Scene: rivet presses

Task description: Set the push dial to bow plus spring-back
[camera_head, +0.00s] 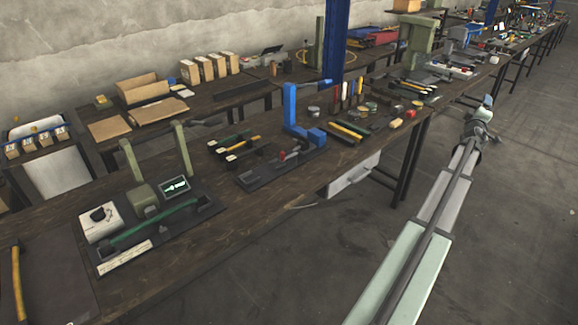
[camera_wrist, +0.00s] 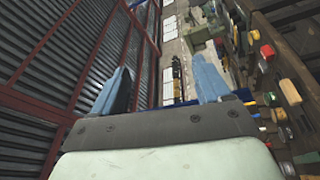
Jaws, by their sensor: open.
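A white box with a black dial knob (camera_head: 98,214) sits at the left of a dark base plate (camera_head: 188,232) on the near bench; it looks like the push dial, its marks too small to read. Beside it are a grey-green block (camera_head: 143,196), a small dark screen (camera_head: 174,186) with a light trace, and a long green bar (camera_head: 152,223). A pale scale strip (camera_head: 125,257) lies in front. My gripper (camera_head: 487,112) is out over the floor right of the bench, far from the dial. In the wrist view its blue-grey fingers (camera_wrist: 162,80) are apart and empty.
A blue press (camera_head: 292,110), green- and yellow-handled tools (camera_head: 236,144) and small tins (camera_head: 313,110) stand on the bench right of the dial. A blue post (camera_head: 334,40) rises behind. The floor (camera_head: 480,240) at right is clear.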

